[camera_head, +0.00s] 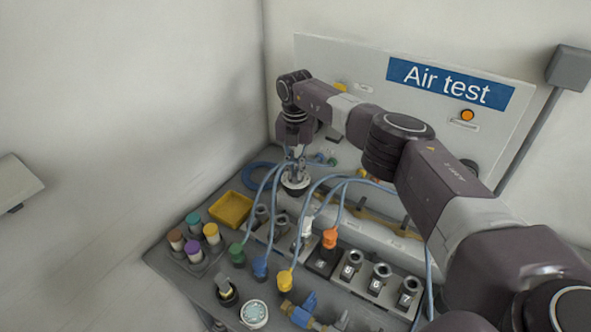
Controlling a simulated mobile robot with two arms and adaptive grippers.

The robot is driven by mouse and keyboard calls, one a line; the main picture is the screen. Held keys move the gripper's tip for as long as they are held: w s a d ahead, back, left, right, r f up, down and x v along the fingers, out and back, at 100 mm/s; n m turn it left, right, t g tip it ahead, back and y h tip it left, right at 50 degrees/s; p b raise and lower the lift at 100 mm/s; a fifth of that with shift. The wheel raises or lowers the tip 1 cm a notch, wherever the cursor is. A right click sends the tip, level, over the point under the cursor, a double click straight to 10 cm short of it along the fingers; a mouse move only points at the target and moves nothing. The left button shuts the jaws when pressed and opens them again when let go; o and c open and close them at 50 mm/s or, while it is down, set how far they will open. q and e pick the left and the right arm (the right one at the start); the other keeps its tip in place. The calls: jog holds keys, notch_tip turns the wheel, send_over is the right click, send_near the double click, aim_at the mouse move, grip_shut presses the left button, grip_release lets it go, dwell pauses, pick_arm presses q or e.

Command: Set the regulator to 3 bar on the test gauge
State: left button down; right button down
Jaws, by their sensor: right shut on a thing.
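My right arm reaches in from the right, and its gripper (295,170) points down at the back of the bench. It is shut on what looks like the regulator (294,187), a dark round part with a pale rim; the fingers and blue hoses partly hide it. A round gauge with a pale face (254,314), likely the test gauge, is at the front edge of the bench; its reading is too small to tell. My left gripper is not in view.
Blue hoses run to green, blue, yellow and orange connectors (329,238). Numbered metal ports (379,275) stand at right. A yellow tray (231,209) and several coloured-top containers (193,247) are at left. The "Air test" panel (360,65) stands behind, with an orange lamp (467,115).

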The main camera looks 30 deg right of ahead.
aim_at(295, 172)
jog(key=shift+w+r, duration=0.15)
jog(key=c, duration=2)
grip_release()
jog(key=shift+c, duration=0.2)
notch_tip(295, 172, up, 12)
